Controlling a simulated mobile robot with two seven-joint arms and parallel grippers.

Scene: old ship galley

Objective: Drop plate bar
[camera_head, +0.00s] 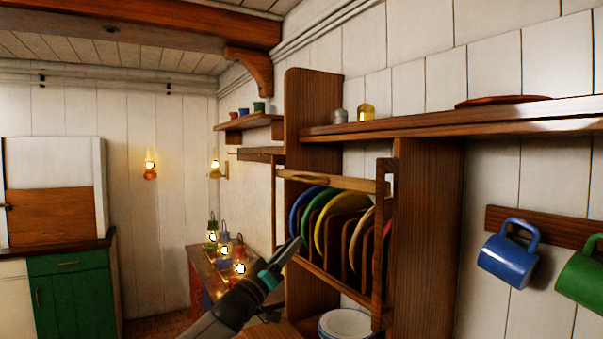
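The plate bar (332,182) is a pale wooden rail across the upper front of the plate rack (399,240). It runs from the rack's left post to its right post. Behind and below it, blue (297,212), green (312,217) and yellow (325,226) plates stand on edge between wooden dividers, with more plates to the right. My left gripper (291,250) is in front of the rack's lower left part, below the bar and apart from it. Its fingers show as one narrow dark tip, so I cannot tell its opening. My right gripper is not in view.
A wooden shelf (470,123) extends right from above the rack. Blue (508,253) and green (583,278) mugs hang at right. Pale plates (346,323) are stacked below the rack. Lit lanterns (225,252) stand on a counter behind my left arm.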

